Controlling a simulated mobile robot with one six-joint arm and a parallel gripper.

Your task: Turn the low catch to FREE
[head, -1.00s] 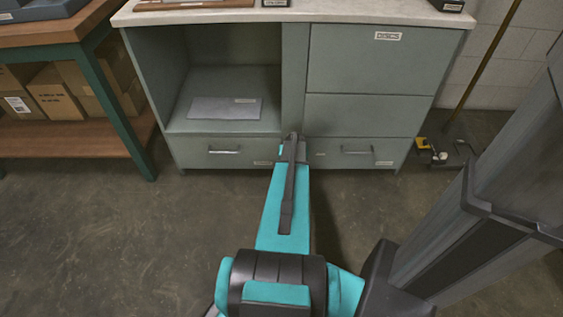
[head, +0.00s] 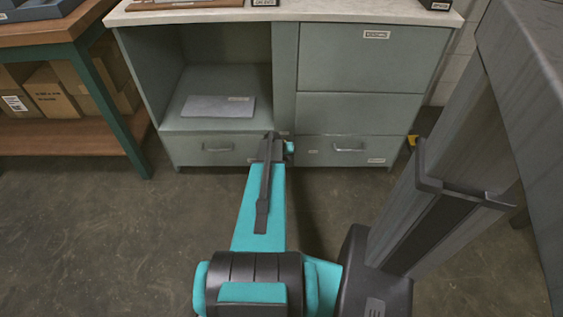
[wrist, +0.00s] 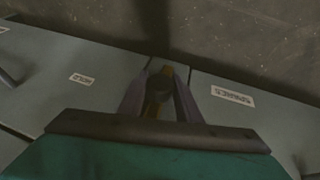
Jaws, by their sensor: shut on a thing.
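The low catch (wrist: 157,90) shows in the wrist view as a small brown and dark piece between the fingers. It sits at the seam between the low drawer fronts of the grey-green cabinet. My gripper (wrist: 162,85) is shut on it. In the head view my arm reaches to the cabinet's low middle and covers the catch. A small label (wrist: 82,79) is on the panel left of the fingers in the wrist view; its word is too blurred to read surely. I cannot tell the catch's exact angle.
The low left drawer (head: 217,149) and low right drawer (head: 352,148) look shut. A grey plate (head: 218,106) lies in the open compartment. A bench (head: 62,135) with cartons stands at left. Open floor (head: 110,230) lies in front of the cabinet.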

